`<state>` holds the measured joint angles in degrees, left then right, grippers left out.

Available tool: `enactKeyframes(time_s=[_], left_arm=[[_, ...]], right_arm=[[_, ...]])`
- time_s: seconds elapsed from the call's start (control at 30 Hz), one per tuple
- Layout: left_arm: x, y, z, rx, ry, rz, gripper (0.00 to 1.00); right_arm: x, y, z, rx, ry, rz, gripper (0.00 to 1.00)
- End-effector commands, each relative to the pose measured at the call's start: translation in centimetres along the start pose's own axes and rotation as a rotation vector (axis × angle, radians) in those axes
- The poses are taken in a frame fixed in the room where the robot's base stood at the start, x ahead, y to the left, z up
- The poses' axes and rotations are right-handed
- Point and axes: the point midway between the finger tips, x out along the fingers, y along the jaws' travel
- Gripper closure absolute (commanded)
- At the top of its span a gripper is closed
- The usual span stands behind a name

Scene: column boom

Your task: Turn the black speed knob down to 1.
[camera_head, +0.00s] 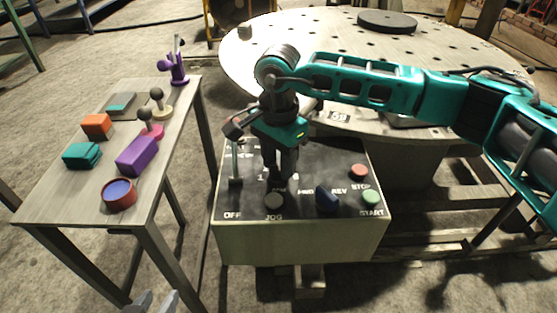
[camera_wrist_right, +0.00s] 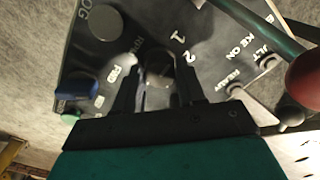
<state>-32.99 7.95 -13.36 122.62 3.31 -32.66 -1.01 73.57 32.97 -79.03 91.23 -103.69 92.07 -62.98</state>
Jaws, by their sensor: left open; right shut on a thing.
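The grey control box (camera_head: 300,240) has a dark sloped panel on top. The black speed knob (camera_wrist_right: 158,64) shows between the fingers of my right gripper (camera_wrist_right: 160,88) in the right wrist view, with the printed numbers 1 and 2 beside it. My right gripper (camera_head: 280,172) points down at the panel in the head view and is shut on the knob, hiding it there. I cannot make out where the knob's pointer stands. My left gripper (camera_head: 152,303) is open and empty at the bottom edge, its fingertips just in view, apart from the box.
The panel also has a dark JOG knob (camera_head: 274,201), a blue selector (camera_head: 327,198), a red STOP button (camera_head: 358,172), a green START button (camera_head: 370,197) and an upright lever (camera_head: 235,165) close to my right gripper. A side table (camera_head: 55,205) holds several small objects. A round table (camera_head: 330,35) stands behind.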

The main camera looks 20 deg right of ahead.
Motion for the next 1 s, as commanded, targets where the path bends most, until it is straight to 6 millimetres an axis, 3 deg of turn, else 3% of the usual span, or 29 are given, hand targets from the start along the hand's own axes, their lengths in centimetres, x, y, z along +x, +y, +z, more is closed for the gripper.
enactKeyframes(time_s=[0.33, 0.37, 0.6, 0.87, 1.0], left_arm=[[0.0, -0.1, -0.1, 0.001, 0.003, -0.001, 0.57], [0.0, -0.1, -0.1, 0.001, 0.003, -0.001, 0.57], [0.0, -0.1, -0.1, 0.002, 0.004, -0.002, 0.57], [0.0, -0.1, -0.2, 0.002, 0.005, -0.003, 0.57], [-0.3, -0.2, -0.6, 0.002, 0.007, -0.004, 0.57]], right_arm=[[0.0, 0.0, 0.1, -0.007, -0.001, 0.001, 0.91], [0.0, 0.0, 0.1, -0.007, -0.001, 0.001, 0.59], [0.0, 0.0, 0.1, -0.005, -0.001, 0.001, 0.36], [-0.1, 0.0, 0.0, -0.003, 0.000, 0.000, 0.35], [-1.5, -0.1, 0.0, -0.003, 0.001, -0.002, 0.35]])
